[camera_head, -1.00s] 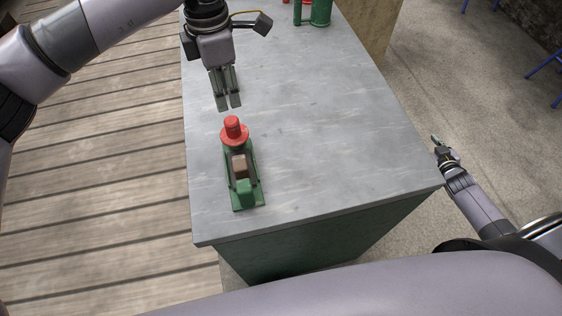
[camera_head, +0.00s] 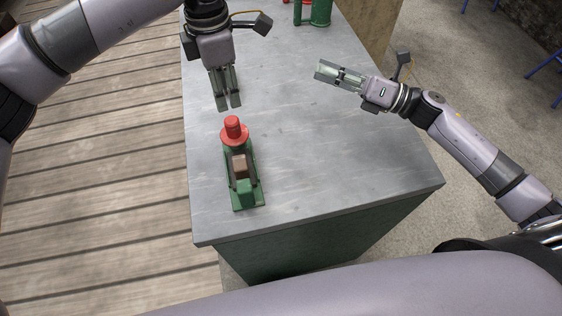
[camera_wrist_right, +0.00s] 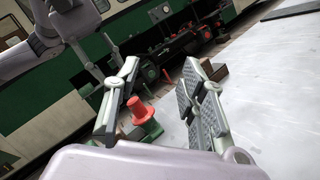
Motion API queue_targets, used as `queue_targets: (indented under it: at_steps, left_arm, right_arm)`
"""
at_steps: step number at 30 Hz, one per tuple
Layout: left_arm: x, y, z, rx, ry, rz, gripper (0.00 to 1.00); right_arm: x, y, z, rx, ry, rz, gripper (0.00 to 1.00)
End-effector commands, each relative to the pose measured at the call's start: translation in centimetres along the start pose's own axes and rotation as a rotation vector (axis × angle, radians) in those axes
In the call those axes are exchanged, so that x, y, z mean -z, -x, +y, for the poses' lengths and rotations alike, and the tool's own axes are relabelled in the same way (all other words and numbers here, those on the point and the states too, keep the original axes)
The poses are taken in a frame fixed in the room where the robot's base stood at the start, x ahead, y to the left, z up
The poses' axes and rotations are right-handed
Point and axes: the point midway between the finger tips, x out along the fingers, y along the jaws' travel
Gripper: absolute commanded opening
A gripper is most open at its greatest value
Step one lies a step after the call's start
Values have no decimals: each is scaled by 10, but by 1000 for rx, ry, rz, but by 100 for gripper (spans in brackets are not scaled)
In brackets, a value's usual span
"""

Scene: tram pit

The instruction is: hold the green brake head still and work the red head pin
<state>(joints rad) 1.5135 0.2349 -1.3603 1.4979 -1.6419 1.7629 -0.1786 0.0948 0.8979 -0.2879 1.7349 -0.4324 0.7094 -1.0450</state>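The green brake head (camera_head: 246,194) stands on the grey bench near its left edge, with a brown block between its walls. The red head pin (camera_head: 233,127), a knob on a wider flange, is at its far end. My left gripper (camera_head: 229,107) is just beyond the pin, pointing toward it; it looks slightly open, empty and apart from it. My right gripper (camera_head: 318,72) is over the bench to the right of the left one, pointing left. In the right wrist view its fingers (camera_wrist_right: 158,88) are wide apart and empty, with the red pin (camera_wrist_right: 137,108) seen between them, farther off.
Another green item with red parts (camera_head: 316,12) stands at the bench's far end. The bench top (camera_head: 330,150) is clear in the middle and right. Wooden boards (camera_head: 100,190) lie to the left, a concrete floor (camera_head: 440,100) to the right.

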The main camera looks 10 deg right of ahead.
Motion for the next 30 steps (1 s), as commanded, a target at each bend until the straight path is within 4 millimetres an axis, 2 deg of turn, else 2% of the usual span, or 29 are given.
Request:
queue_targets:
  at_steps: [1,3,6,9,12,15,20,30]
  left_arm:
    - [0,0,0,0,0,0,33]
    - [0,0,0,0,0,0,33]
    - [0,0,0,0,0,0,33]
    - [0,0,0,0,0,0,33]
    - [0,0,0,0,0,0,33]
    - [0,0,0,0,0,0,33]
    - [0,0,0,0,0,0,33]
    - [0,0,0,0,0,0,33]
  right_arm:
    - [24,-10,16,-49,85,62,38]
    - [58,-18,37,-121,211,141,38]
    - [103,-25,66,-231,369,229,38]
    - [139,-26,90,-335,498,287,38]
    - [164,-25,108,-417,592,321,38]
    - [180,-23,119,-469,649,338,38]
    - [192,-21,119,-495,676,345,38]
    - [235,-13,79,-491,671,343,38]
